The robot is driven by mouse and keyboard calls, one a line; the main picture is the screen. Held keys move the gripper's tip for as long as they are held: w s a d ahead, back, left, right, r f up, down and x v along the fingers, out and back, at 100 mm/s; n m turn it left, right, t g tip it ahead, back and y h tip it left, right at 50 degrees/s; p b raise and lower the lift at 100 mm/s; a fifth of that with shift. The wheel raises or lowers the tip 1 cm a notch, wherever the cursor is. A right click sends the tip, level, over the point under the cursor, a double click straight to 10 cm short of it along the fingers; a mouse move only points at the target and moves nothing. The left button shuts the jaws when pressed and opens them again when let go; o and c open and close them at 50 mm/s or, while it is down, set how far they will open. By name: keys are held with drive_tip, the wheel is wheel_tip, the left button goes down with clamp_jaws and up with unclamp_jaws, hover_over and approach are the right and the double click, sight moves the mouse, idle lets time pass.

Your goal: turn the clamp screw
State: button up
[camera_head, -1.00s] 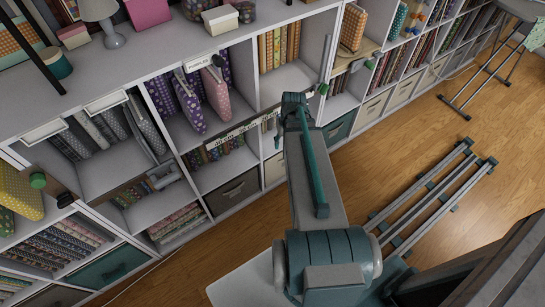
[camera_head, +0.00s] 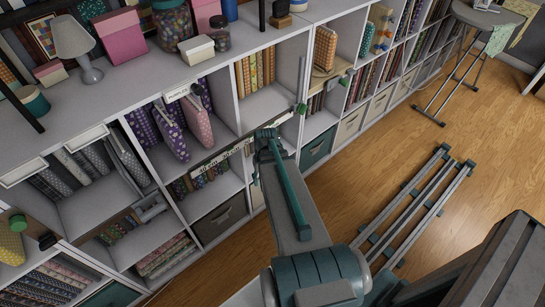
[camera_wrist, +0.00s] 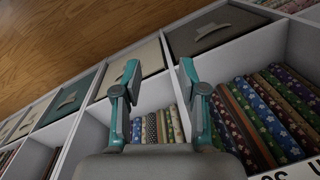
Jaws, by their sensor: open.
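A green-knobbed screw (camera_head: 301,108) shows in the head view at the lower end of a grey upright bar, right of my gripper. Another green knob (camera_head: 18,222) is at the far left, near a dark knob (camera_head: 48,240) on a rail. I cannot tell which belongs to the clamp. My gripper (camera_head: 266,136) is in front of the shelves, by the right end of a labelled strip (camera_head: 218,156). In the wrist view my gripper (camera_wrist: 160,72) is open, its teal fingertips apart with nothing between them. No clamp screw is clear in the wrist view.
The cubby unit (camera_head: 270,105) holds fabric bolts (camera_wrist: 265,115) and drawer bins (camera_wrist: 212,27). A metal rack (camera_head: 420,210) lies on the wooden floor to the right. A stool-like stand (camera_head: 460,60) is at upper right.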

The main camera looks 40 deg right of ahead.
drive_tip(key=s+d+f+m+t+b, duration=0.1)
drive_tip(key=d+f+b, duration=0.2)
drive_tip(key=d+b, duration=0.15)
drive_tip(key=s+d+f+m+b, duration=0.2)
drive_tip(key=d+b, duration=0.2)
drive_tip(key=d, duration=0.2)
drive_tip(key=n+t+b, duration=0.2)
drive_tip(key=t+b, duration=1.3)
drive_tip(key=t, duration=0.2)
approach(302, 109)
drive_tip(key=w+b, duration=0.1)
drive_tip(key=w, duration=0.7)
drive_tip(key=shift+w+d, duration=0.15)
drive_tip(key=shift+w, duration=0.1)
clamp_jaws()
